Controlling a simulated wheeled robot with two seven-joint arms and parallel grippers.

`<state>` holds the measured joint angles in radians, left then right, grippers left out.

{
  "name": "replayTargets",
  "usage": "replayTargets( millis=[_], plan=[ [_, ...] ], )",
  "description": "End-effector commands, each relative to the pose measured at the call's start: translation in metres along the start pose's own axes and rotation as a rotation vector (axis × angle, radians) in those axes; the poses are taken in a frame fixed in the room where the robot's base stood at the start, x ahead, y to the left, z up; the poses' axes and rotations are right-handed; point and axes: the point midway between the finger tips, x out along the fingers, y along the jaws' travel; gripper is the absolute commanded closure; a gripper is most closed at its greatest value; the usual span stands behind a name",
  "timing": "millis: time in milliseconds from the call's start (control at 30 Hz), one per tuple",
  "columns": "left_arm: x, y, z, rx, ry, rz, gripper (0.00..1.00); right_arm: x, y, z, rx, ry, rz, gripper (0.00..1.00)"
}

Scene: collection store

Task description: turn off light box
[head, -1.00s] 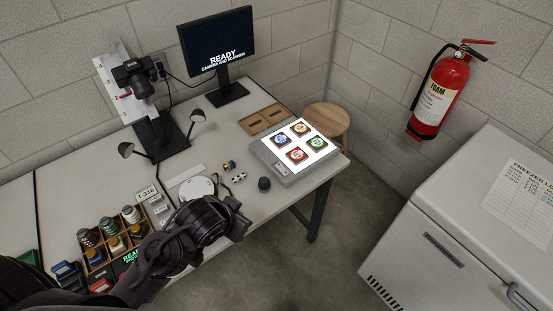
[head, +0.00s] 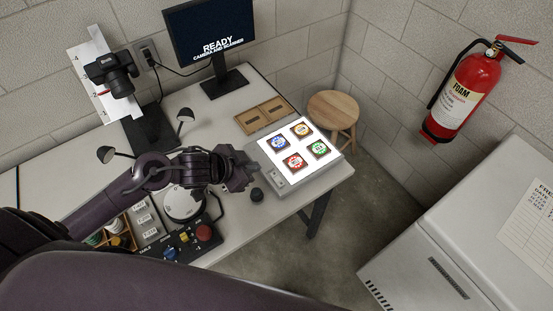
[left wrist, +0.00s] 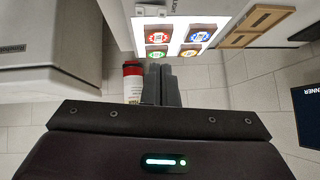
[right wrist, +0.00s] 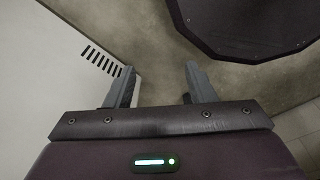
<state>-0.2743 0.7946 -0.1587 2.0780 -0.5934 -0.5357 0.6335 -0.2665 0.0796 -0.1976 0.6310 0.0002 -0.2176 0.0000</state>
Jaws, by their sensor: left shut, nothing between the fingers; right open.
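The light box (head: 292,185) lies near the right end of the table with its panel lit white. Several square coloured pieces lie on the panel, blue, orange, red and green. Small controls (head: 280,180) show on its grey front-left edge. My left gripper (head: 250,177) is shut and empty, just left of that edge; I cannot tell if it touches. The lit panel (left wrist: 176,22) also shows in the left wrist view, beyond the shut fingers (left wrist: 161,85). My right gripper (right wrist: 160,85) is open and empty over the floor, and is not made out in the head view.
A brown tray (head: 263,116) lies behind the light box. A stool (head: 334,110) stands beyond the table's right end. A white freezer (head: 450,240) and a fire extinguisher (head: 463,95) are at the right.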

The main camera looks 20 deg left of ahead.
Motion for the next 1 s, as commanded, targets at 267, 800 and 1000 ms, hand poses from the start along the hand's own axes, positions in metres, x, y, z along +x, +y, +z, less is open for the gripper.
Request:
replayTargets(
  millis=[267, 800, 1000],
  plan=[
    [0.0, 0.0, 0.0, 0.0, 0.0, 0.0, 1.0, -0.003, -0.006, 0.049, -0.001, -0.07, -0.008, 0.5],
    [0.086, 0.0, -0.002, -0.004, 0.002, -0.001, 1.0, -0.007, -0.003, 0.018, -0.004, -0.024, -0.004, 0.5],
    [0.114, 0.0, 0.014, -0.003, -0.004, -0.001, 1.0, -0.012, -0.005, 0.029, -0.004, -0.04, -0.007, 0.5]
  ],
)
